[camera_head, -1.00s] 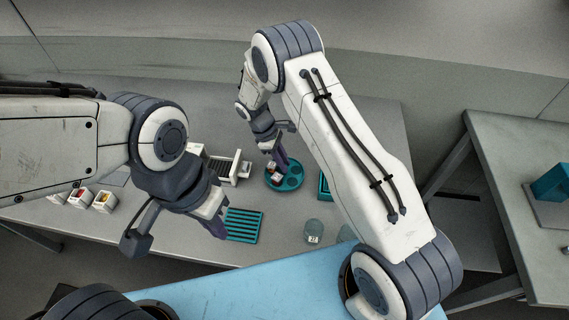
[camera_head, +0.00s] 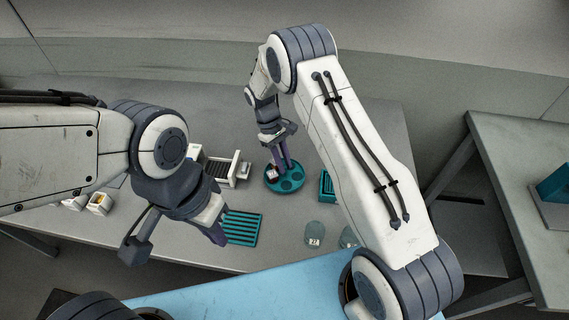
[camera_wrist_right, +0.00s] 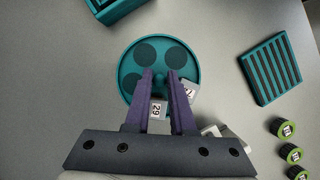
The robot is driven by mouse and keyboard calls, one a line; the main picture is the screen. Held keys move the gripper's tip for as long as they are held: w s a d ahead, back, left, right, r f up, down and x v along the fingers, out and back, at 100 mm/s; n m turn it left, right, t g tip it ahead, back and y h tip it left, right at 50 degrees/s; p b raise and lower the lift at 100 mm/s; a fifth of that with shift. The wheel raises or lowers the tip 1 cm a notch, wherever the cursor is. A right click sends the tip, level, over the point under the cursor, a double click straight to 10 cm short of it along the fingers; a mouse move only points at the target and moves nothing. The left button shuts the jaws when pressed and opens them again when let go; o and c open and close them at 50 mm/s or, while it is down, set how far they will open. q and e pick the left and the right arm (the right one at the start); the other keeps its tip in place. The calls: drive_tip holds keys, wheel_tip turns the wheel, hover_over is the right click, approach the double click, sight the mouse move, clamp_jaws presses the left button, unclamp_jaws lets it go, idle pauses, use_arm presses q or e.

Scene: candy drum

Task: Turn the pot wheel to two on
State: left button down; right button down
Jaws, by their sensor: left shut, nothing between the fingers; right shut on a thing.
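The pot wheel is a round teal disc (camera_head: 279,188) with dark round spots, lying flat on the grey table. It also shows in the right wrist view (camera_wrist_right: 126,62). My right gripper (camera_wrist_right: 160,73) points down at its middle, purple fingers a little apart and shut on what looks like its central part, mostly hidden by the fingertips. A pale block marked 29 (camera_wrist_right: 157,108) shows between the fingers, nearer the palm, and another numbered block (camera_wrist_right: 190,90) sits just right of them at the rim. My left gripper (camera_head: 217,236) is shut and empty near the ribbed teal rack.
A ribbed teal rack (camera_head: 243,229) lies at the front, left of the wheel. A white device with a dark ribbed bed (camera_head: 221,172) stands behind it. Clear round jars (camera_head: 314,235) stand at the front right. Small white boxes (camera_head: 99,203) sit at the left edge.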

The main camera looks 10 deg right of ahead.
drive_tip(key=shift+m+g+y+b, duration=0.3)
drive_tip(key=shift+m+y+b, duration=0.1)
drive_tip(key=shift+m, duration=1.4)
drive_tip(key=c, duration=1)
unclamp_jaws()
drive_tip(key=shift+c, duration=0.2)
drive_tip(key=d+b+v, duration=0.1)
drive_tip(key=b+v, duration=0.1)
drive_tip(key=v, duration=0.8)
drive_tip(key=shift+a+r+b, duration=0.25)
drive_tip(key=shift+a+b, duration=0.1)
drive_tip(key=shift+b, duration=0.05)
